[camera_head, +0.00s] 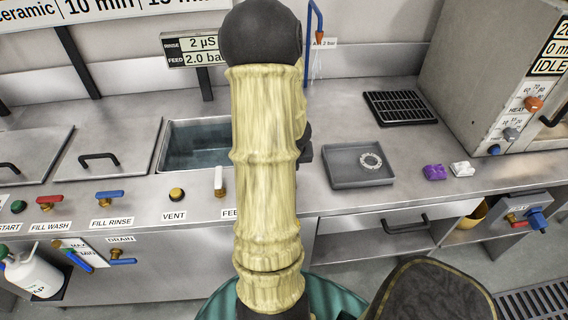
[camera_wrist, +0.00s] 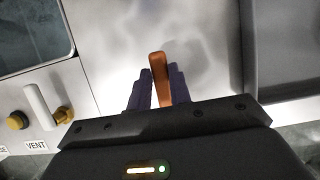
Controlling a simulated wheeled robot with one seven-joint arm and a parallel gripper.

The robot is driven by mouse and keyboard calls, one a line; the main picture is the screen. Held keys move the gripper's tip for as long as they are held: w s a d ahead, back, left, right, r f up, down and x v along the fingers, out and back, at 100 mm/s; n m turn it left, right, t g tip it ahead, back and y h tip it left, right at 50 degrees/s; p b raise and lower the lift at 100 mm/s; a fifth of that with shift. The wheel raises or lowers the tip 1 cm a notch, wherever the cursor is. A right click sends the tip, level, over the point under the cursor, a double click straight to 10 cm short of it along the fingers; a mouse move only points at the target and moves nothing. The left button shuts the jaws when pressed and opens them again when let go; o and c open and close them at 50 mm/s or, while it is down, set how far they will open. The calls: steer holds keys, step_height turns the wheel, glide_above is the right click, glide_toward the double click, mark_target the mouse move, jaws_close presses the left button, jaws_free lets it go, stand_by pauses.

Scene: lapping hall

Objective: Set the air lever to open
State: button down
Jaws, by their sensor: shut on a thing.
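An orange lever (camera_wrist: 158,75) stands between the two dark purple fingers of my gripper (camera_wrist: 158,88) in the wrist view. The gripper is shut on it. I take it for the air lever; no label for it shows there, and its base and mount are hidden by the gripper. The lever points up the wrist picture over the bright steel counter. In the head view my pale yellow arm hides this lever and most of the gripper.
The sink (camera_head: 200,147) lies left of my arm, with the white feed lever (camera_wrist: 40,105) and vent knob (camera_head: 176,195) on the panel before it. A grey tray (camera_head: 345,180) holding a ring stands on the right. Purple and white pieces lie beyond it.

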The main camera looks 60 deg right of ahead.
steer(key=shift+d, duration=0.1)
stand_by(0.3)
steer(key=c, duration=1.3)
jaws_free()
steer(key=p+v, duration=1.1)
steer(key=v, duration=0.6)
steer(key=shift+r, duration=0.15)
